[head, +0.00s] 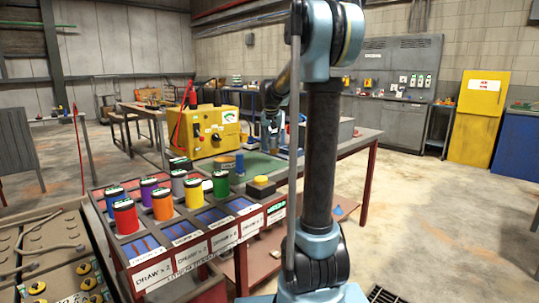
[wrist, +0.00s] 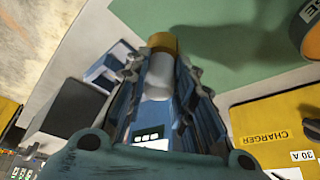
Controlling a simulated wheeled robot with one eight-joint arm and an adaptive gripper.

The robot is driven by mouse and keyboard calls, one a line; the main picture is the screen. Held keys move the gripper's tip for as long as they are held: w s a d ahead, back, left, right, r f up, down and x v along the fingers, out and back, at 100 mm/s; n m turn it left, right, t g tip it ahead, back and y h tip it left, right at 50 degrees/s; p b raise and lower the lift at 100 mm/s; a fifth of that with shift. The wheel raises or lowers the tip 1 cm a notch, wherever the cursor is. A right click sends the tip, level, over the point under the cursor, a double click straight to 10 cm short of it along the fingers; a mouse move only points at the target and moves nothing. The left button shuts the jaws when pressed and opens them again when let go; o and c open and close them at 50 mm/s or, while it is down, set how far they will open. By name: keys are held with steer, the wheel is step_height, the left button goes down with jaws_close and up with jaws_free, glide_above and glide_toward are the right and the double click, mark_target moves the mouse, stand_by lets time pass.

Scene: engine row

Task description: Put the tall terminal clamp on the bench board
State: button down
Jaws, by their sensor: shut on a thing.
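My gripper (wrist: 160,75) is shut on a pale grey, rounded piece with a yellow end (wrist: 162,42), which I take to be the tall terminal clamp. In the wrist view it lies between the two ribbed blue fingers. The green bench board (wrist: 225,25) shows beyond the fingertips, with a broad shadow on it.
A yellow charger box (head: 210,130) stands left of the board, with red leads. A rack (head: 190,238) of several coloured, capped cylinders is in front. A yellow-topped block (head: 261,186) sits near the board's front.

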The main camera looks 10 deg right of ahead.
mark_target(274, 146)
steer(key=shift+d+f, duration=0.2)
steer(key=shift+f, duration=2.15)
steer(key=c, duration=1.4)
jaws_free()
steer(key=shift+o, duration=0.2)
steer(key=v, duration=1.2)
